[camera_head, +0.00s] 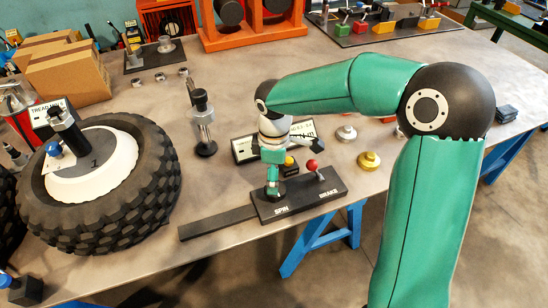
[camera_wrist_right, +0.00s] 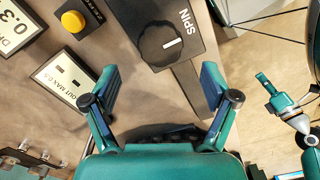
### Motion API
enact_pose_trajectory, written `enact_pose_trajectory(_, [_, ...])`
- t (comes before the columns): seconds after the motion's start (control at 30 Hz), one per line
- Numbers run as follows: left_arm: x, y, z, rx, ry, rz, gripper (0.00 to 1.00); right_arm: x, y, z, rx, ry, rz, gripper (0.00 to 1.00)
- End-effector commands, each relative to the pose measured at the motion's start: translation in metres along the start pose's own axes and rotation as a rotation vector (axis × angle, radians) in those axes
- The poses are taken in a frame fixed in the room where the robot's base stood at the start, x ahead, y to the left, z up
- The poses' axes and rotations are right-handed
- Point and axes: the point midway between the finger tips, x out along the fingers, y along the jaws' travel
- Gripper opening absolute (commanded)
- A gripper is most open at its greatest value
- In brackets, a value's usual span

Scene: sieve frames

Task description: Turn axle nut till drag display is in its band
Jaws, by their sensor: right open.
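A tyre (camera_head: 150,190) with a white hub (camera_head: 110,160) lies at the left in the head view. A black cylindrical post (camera_head: 66,125) stands on the hub; I cannot tell if it is the axle nut. A black board carries a dark SPIN knob (camera_wrist_right: 163,45) with a white mark and a red-balled BRAKE lever (camera_head: 312,165). My right gripper (camera_wrist_right: 158,75) is open and empty over the SPIN end. In the wrist view a display (camera_wrist_right: 15,25) is cut off, showing "DR" and 0.3. What seems my left gripper (camera_wrist_right: 266,82) shows small at the right.
A white card (camera_wrist_right: 65,82) and a yellow button (camera_wrist_right: 73,20) lie beside the board. A clear-bodied stand (camera_head: 202,125) and a gold knob (camera_head: 369,160) flank the arm. Cardboard boxes (camera_head: 68,75) and an orange frame (camera_head: 250,40) stand farther back. The table's front edge is near the board.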

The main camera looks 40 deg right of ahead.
Motion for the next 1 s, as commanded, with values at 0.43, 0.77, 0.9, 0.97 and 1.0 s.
enact_pose_trajectory(0.43, [0.000, 0.000, 0.000, 0.000, 0.000, 0.000, 0.00, -0.060, 0.000, -0.001, -0.002, 0.001, 0.001, 0.86])
enact_pose_trajectory(0.77, [0.001, 0.000, 0.000, 0.000, 0.000, 0.000, 0.00, -0.061, 0.000, 0.000, -0.001, 0.000, -0.001, 0.86])
enact_pose_trajectory(0.9, [0.001, 0.000, 0.000, 0.000, 0.000, 0.000, 0.00, -0.061, 0.000, 0.000, -0.001, 0.000, -0.001, 0.86])
enact_pose_trajectory(0.97, [0.001, 0.000, 0.000, 0.000, 0.000, 0.000, 0.00, -0.061, 0.000, 0.000, -0.001, 0.000, -0.001, 0.86])
enact_pose_trajectory(1.0, [0.001, 0.000, 0.000, 0.000, 0.000, 0.000, 0.00, -0.061, 0.000, 0.000, -0.001, 0.000, -0.001, 0.86])
